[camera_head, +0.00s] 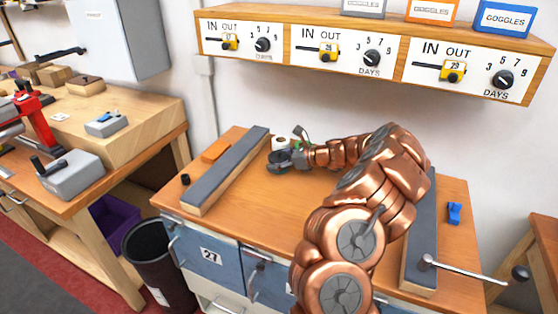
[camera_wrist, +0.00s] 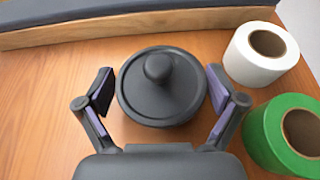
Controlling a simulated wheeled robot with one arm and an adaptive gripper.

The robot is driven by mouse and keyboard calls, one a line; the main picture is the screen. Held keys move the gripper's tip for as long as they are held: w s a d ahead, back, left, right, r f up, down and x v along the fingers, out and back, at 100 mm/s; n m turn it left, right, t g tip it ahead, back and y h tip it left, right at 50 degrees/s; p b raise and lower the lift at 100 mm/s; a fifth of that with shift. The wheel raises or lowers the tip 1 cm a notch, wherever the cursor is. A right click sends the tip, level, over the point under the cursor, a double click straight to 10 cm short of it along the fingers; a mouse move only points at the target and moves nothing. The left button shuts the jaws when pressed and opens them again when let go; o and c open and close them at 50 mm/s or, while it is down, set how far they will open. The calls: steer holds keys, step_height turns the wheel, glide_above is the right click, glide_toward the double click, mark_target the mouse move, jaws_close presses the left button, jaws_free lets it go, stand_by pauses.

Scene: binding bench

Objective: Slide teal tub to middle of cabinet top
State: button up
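A round dark grey lid with a knob (camera_wrist: 161,86) shows in the wrist view, seen from above. The sides of whatever it covers are hidden, so no teal colour shows. My gripper (camera_wrist: 160,91) is open, with one purple-padded finger on each side of the lid. A small gap shows at the left finger; the right finger is very close to the rim, and I cannot tell whether it touches. In the head view my gripper (camera_head: 288,156) is low over the back left part of the cabinet top (camera_head: 252,205); the tub is not clear there.
A white roll (camera_wrist: 262,54) and a green roll (camera_wrist: 288,135) stand close on the right in the wrist view. Long grey-topped rails (camera_head: 228,168) bound the cabinet top left and right (camera_head: 420,235). The wood between them looks clear, though my arm hides part.

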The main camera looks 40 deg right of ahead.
mark_target(289, 159)
steer(key=c, duration=1.1)
steer(key=o, duration=1.1)
steer(key=b+v, duration=0.1)
steer(key=v, duration=0.6)
steer(key=shift+s+d, duration=0.1)
steer(key=shift+s, duration=0.05)
steer(key=shift+s+d+r, duration=0.1)
steer(key=shift+s+r, duration=0.05)
steer(key=shift+s, duration=0.05)
